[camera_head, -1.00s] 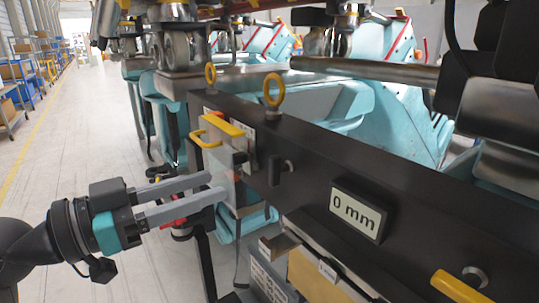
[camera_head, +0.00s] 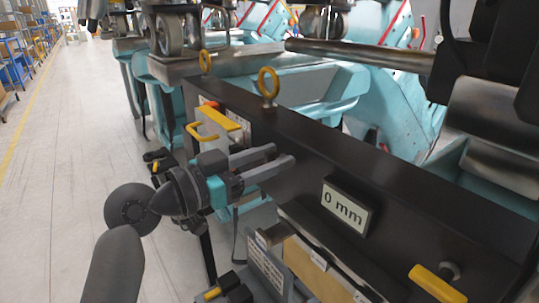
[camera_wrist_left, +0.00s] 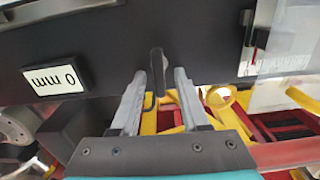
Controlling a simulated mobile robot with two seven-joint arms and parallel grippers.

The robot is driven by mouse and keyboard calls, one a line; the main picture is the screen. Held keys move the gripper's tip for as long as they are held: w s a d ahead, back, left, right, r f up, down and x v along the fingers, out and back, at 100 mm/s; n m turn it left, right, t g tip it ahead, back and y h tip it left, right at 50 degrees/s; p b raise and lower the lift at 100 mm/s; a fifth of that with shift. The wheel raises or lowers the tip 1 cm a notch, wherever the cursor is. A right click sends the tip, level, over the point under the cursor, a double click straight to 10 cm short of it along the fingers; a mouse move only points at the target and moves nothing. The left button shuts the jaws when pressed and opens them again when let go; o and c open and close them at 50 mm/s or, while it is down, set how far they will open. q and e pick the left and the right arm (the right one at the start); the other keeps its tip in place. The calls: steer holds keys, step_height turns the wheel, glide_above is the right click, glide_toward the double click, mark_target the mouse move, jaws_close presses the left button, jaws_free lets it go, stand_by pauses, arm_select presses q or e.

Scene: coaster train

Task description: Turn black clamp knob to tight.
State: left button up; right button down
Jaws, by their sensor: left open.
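The black clamp knob (camera_wrist_left: 158,66) shows in the left wrist view as a narrow upright bar on the face of a long black beam (camera_wrist_left: 205,45). My left gripper (camera_wrist_left: 161,76) is open, with one finger on each side of the knob. A gap shows between the knob and the left finger; the gap at the right finger is small. In the head view my left gripper (camera_head: 283,154) reaches the front face of the black beam (camera_head: 390,190), and its fingers hide most or all of the knob. My right gripper is not in view.
A "0 mm" display (camera_head: 345,207) sits on the beam right of my gripper. A yellow handle (camera_head: 437,284) is at lower right, another yellow handle (camera_head: 202,132) at left. Yellow eyebolts (camera_head: 268,82) stand on top. The floor at left (camera_head: 75,160) is open.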

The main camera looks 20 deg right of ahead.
arm_select(q)
steer(key=shift+c, duration=0.3)
jaws_close()
steer(key=shift+f, duration=0.1)
steer(key=shift+f+m+b, duration=0.15)
steer(key=shift+m+b, duration=0.25)
steer(key=shift+b, duration=0.35)
steer(key=shift+s+d+f+m+b, duration=0.1)
steer(key=shift+s+f+m+b, duration=0.1)
steer(key=shift+m+b, duration=2.35)
steer(key=shift+s+f+m+b, duration=0.2)
steer(key=shift+m+b, duration=1.8)
steer(key=shift+m, duration=1.05)
steer(key=shift+s+d+f+m+b, duration=0.1)
steer(key=shift+s+f+m+b, duration=0.1)
steer(key=shift+m+b, duration=2.35)
steer(key=shift+m, duration=0.35)
